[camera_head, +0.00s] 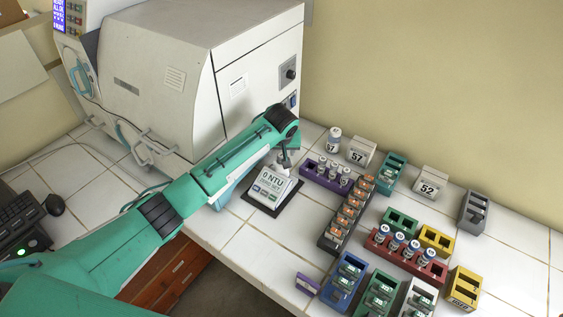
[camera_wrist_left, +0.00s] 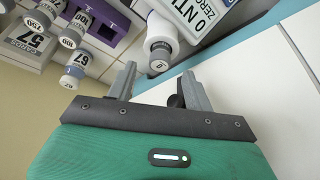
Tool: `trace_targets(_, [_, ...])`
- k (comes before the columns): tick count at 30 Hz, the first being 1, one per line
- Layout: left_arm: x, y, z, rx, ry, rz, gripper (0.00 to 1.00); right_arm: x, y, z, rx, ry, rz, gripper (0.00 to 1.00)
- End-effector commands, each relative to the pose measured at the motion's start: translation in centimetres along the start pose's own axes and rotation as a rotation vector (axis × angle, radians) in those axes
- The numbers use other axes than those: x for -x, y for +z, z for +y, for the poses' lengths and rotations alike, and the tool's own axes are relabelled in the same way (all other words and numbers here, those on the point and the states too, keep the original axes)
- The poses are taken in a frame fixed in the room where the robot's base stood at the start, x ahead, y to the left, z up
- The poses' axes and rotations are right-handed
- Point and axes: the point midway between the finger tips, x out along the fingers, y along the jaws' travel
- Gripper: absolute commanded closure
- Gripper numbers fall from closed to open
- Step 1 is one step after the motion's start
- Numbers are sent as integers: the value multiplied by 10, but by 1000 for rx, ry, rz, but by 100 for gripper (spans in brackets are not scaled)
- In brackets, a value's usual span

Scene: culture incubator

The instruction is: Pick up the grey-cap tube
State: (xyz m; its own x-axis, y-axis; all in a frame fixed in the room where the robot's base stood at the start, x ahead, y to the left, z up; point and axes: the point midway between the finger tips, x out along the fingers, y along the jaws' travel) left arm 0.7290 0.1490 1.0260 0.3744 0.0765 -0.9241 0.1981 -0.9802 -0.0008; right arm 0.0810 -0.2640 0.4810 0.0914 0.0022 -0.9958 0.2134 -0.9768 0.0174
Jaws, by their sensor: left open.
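A white tube with a grey cap (camera_wrist_left: 161,62) shows in the left wrist view, just ahead of my left gripper (camera_wrist_left: 158,76). The cap end lies close to the gap between the open fingers, and nothing is gripped. In the head view my left gripper (camera_head: 284,159) hangs over the back edge of the display device (camera_head: 267,191), which reads "0 NTU". The tube there is mostly hidden by the gripper. Whether the fingers touch the tube cannot be told. My right gripper is not in view.
A purple rack (camera_head: 312,175) with several white tubes stands right of the device. More coloured racks, a 57 block (camera_head: 360,154) and a 52 block (camera_head: 430,183) fill the right. A large incubator (camera_head: 165,85) stands behind my arm.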

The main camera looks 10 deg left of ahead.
Motion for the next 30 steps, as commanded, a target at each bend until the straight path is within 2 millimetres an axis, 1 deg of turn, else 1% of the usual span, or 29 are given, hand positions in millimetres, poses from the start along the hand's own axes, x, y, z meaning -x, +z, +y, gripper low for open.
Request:
trace_targets(1, [-3,-1,0,0,-3,-3,48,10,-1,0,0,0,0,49])
trace_targets(3, [-13,0,0,0,-2,-2,48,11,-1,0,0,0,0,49])
trace_targets(7, [-24,0,1,0,0,0,48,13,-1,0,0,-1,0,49])
trace_targets(10, [-28,1,1,-1,0,0,48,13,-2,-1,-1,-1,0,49])
trace_targets(16, [-29,1,1,-1,1,1,48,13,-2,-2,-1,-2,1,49])
trace_targets(24, [-29,1,0,0,1,1,100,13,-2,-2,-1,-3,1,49])
trace_targets(30, [-28,1,0,0,1,1,100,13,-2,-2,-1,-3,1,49])
